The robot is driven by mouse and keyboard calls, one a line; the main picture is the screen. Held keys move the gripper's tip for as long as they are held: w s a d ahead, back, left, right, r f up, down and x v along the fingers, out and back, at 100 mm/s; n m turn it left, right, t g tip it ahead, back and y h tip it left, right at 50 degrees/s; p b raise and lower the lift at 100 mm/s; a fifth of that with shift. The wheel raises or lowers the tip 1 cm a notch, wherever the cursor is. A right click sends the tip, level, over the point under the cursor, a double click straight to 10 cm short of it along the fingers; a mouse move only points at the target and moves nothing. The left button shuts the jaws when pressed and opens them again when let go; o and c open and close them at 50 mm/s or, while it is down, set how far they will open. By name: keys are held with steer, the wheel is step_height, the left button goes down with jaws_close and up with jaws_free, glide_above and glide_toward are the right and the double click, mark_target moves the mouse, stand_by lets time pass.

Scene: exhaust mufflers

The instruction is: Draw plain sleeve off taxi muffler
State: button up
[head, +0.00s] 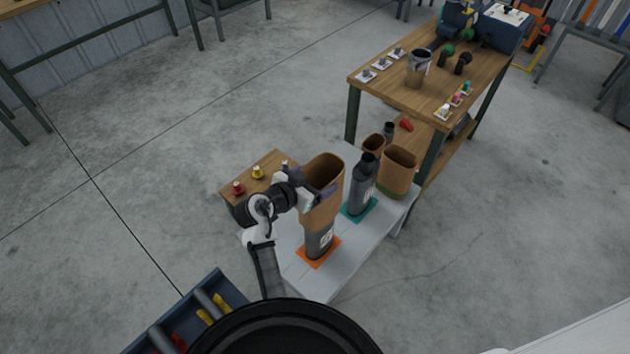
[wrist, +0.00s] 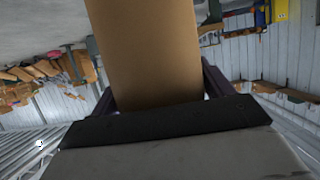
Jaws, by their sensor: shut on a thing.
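A plain brown sleeve (head: 321,190) sits around the upper part of a dark grey muffler (head: 319,240). The muffler stands upright on an orange mat (head: 318,250), and its lower part with a pale label shows below the sleeve. My gripper (head: 326,193) is shut on the sleeve near its upper part. In the wrist view the sleeve (wrist: 147,50) fills the space between the two fingers. The muffler's top is hidden inside the sleeve. I cannot tell which muffler is the taxi one from its label.
A second dark muffler (head: 361,185) stands bare on a teal mat (head: 372,207). Behind it are a brown sleeve with a green base (head: 398,172) and a smaller brown sleeve (head: 373,145). A wooden table (head: 400,98) stands beyond. Open floor lies right of the pale bench (head: 350,262).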

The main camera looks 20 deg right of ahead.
step_height(320, 180, up, 6)
stand_by(1.3)
steer(key=shift+s+a, duration=0.1)
stand_by(0.6)
